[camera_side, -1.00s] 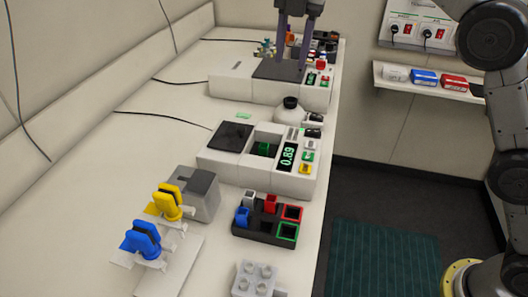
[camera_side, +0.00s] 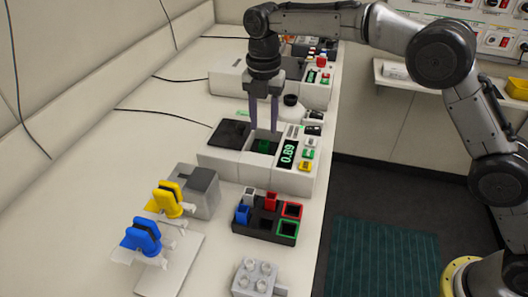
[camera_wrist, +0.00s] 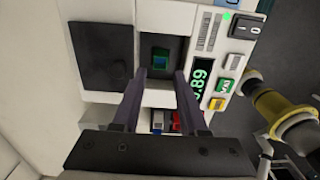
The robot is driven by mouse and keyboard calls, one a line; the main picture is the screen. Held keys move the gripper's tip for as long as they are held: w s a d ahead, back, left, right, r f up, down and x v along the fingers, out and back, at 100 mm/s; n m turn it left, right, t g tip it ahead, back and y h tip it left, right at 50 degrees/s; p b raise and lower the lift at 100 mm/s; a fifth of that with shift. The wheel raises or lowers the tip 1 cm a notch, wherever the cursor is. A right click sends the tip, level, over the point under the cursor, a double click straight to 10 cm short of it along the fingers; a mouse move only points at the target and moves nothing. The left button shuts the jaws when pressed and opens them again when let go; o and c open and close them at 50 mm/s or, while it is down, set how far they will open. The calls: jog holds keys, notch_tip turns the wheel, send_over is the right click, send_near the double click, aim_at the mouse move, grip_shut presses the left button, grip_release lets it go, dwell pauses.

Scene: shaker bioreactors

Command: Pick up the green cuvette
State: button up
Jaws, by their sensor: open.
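The green cuvette (camera_side: 264,146) stands in the dark well of the white measuring device (camera_side: 222,163), whose display reads 0.89 in green. In the wrist view the cuvette (camera_wrist: 160,59) shows as a small green-blue square in the well, ahead of and between my fingers. My gripper (camera_side: 263,128) is open and empty, pointing down above the well. Its two purple-grey fingers (camera_wrist: 160,73) are apart, on either side of the line to the cuvette. I cannot tell the exact height of the fingertips over the cuvette.
A dark rack (camera_side: 262,232) with blue, white and red cuvettes and a green-rimmed empty slot stands nearer the camera. Blue (camera_side: 142,238) and yellow (camera_side: 170,199) pipette-like tools are at the left.

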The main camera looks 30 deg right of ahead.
aim_at(264, 152)
jog(key=shift+f, duration=2.7)
grip_shut()
